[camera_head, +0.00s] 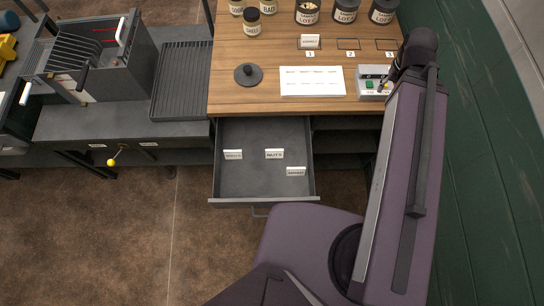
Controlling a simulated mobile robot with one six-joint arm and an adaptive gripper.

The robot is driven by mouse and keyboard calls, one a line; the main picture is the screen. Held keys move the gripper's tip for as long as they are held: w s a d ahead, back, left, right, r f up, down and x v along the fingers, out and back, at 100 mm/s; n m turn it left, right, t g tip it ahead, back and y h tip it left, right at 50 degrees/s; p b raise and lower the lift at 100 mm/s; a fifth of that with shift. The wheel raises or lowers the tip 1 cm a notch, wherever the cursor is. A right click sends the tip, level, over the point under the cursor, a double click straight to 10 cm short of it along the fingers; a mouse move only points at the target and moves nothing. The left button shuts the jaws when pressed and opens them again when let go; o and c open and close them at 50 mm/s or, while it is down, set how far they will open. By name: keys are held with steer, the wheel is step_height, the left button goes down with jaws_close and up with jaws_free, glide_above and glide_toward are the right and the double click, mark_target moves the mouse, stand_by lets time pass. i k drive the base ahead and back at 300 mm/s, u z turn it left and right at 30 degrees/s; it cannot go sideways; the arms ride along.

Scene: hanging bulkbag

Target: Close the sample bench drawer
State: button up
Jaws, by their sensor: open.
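The sample bench drawer (240,185) is pulled out from under the wooden bench top (240,90), towards the bottom of the picture. Its dark grey tray holds three small white label cards, and its handle (259,212) shows at the front edge. My gripper (386,84) is small and dark at the far end of my arm, over the right part of the bench top by a small grey control box (370,84). It is open and well apart from the drawer, up and to the right of it. Its fingers are hard to make out, and contact with the box cannot be told.
Several labelled jars (307,12) stand at the back of the bench. A black knobbed weight (248,75) and a white sheet (312,81) lie on top. Open dark shelves (345,142) are right of the drawer. A grey bench with a metal apparatus (100,60) stands left.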

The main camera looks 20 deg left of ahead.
mark_target(254, 181)
steer(key=z, duration=0.1)
steer(key=k, duration=1.7)
steer(key=u, duration=0.7)
steer(key=i, duration=1)
steer(key=u, duration=0.05)
